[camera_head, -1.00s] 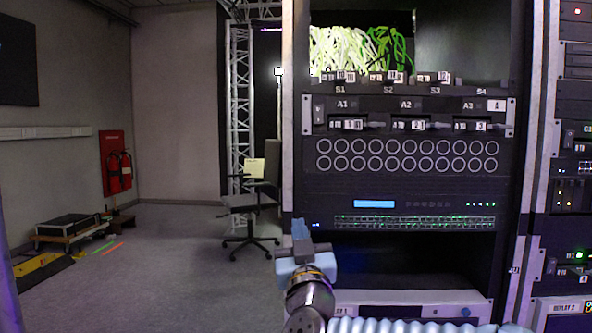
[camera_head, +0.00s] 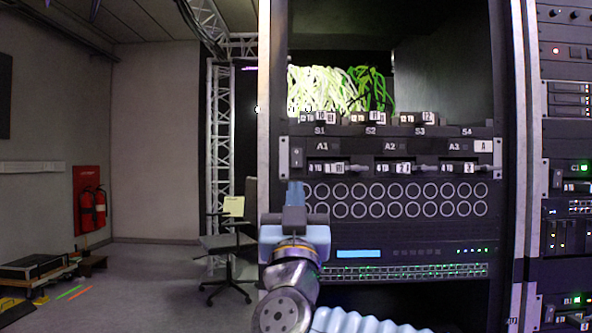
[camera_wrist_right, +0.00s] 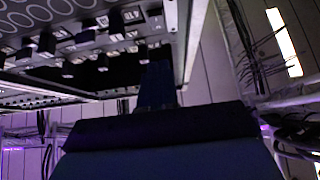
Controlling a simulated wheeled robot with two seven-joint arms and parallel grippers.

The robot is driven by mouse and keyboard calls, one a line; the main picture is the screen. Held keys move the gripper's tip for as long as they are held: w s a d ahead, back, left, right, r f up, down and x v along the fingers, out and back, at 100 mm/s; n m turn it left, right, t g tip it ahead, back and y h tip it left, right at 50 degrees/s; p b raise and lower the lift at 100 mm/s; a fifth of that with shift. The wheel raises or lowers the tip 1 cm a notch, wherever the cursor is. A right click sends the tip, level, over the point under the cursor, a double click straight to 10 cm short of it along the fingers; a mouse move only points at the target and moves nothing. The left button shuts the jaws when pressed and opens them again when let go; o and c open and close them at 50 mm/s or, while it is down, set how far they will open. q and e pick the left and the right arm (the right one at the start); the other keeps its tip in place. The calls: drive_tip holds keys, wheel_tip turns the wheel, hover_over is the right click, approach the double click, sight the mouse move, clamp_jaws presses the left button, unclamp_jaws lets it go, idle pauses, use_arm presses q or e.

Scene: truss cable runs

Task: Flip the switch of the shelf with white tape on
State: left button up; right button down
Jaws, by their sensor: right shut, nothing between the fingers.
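The shelf (camera_head: 430,158) marked A1, A2 and A3 has a white tape label with an A (camera_head: 484,146) at its right end. A small dark rocker switch (camera_head: 297,158) with pale marks sits at its left end; I cannot tell its position. My right gripper (camera_head: 295,190) is shut and empty, pointing up, in front of the rack's left side. Its tips appear just below the switch in the picture; I see no contact. In the right wrist view its blue fingers (camera_wrist_right: 157,85) reach toward the rack front. My left gripper is not in view.
Above is a shelf (camera_head: 395,130) marked S1 to S4, with green and white cables (camera_head: 340,88) behind. Below are a panel of round ports (camera_head: 400,200) and a unit with a blue display (camera_head: 358,254). A rack post (camera_head: 270,120) stands left; open floor and a chair (camera_head: 230,245) lie beyond.

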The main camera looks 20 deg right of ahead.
sight(296, 160)
drive_tip(key=x, duration=0.3)
drive_tip(key=f+p+x, duration=0.1)
drive_tip(key=x, duration=0.2)
drive_tip(key=w+p+x, duration=0.1)
drive_tip(key=x, duration=0.1)
drive_tip(key=shift+w+d, duration=0.25)
drive_tip(key=shift+w, duration=0.15)
drive_tip(key=shift+w+d+f, duration=0.15)
drive_tip(key=shift+w, duration=0.35)
